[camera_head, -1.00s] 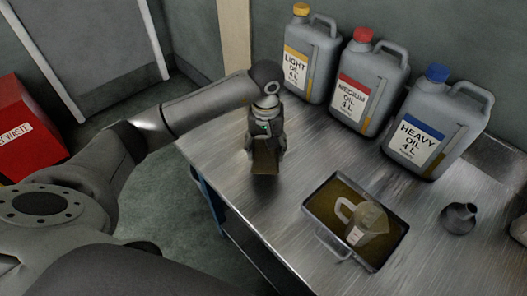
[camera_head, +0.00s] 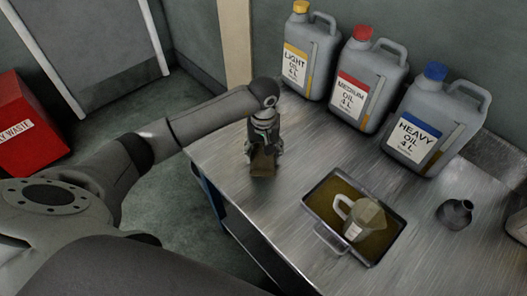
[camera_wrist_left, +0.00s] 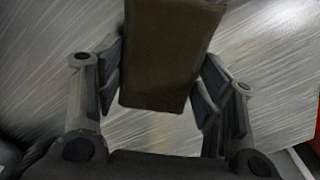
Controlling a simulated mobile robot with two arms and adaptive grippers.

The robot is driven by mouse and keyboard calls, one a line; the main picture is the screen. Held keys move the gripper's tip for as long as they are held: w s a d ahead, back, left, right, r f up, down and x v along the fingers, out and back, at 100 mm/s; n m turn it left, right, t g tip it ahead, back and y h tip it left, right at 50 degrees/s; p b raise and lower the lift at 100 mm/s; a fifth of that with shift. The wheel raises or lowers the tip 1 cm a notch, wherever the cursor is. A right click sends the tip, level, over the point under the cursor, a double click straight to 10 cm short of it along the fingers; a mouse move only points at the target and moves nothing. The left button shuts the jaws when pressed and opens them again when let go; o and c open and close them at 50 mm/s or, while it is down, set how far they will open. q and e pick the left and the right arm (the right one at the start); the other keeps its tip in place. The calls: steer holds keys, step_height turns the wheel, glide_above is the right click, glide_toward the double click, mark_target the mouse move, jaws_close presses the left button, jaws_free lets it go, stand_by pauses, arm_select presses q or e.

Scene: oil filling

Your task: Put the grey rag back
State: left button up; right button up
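The rag is a folded, brownish-grey block of cloth. It shows below my left gripper in the head view (camera_head: 262,165) and between the fingers in the left wrist view (camera_wrist_left: 160,60). My left gripper (camera_head: 264,150) points down over the left part of the metal table (camera_head: 225,150). In the left wrist view its finger pads (camera_wrist_left: 158,95) lie against both sides of the rag. The rag is low, close to the tabletop; I cannot tell whether it touches it. My right gripper is not in view.
A tray (camera_head: 312,200) of brown oil holds a clear jug (camera_head: 362,220). Light (camera_head: 307,55), medium (camera_head: 368,80) and heavy (camera_head: 435,120) oil canisters stand along the back. A small dark round vessel (camera_head: 455,214) is at right. A red waste bin (camera_head: 25,130) stands beyond the table. Bare tabletop surrounds the rag.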

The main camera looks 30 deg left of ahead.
mark_target(263, 155)
arm_select(q)
steer(key=o, duration=0.3)
steer(key=shift+r, duration=0.2)
step_height(263, 155, up, 12)
steer(key=b, duration=0.2)
stand_by(0.4)
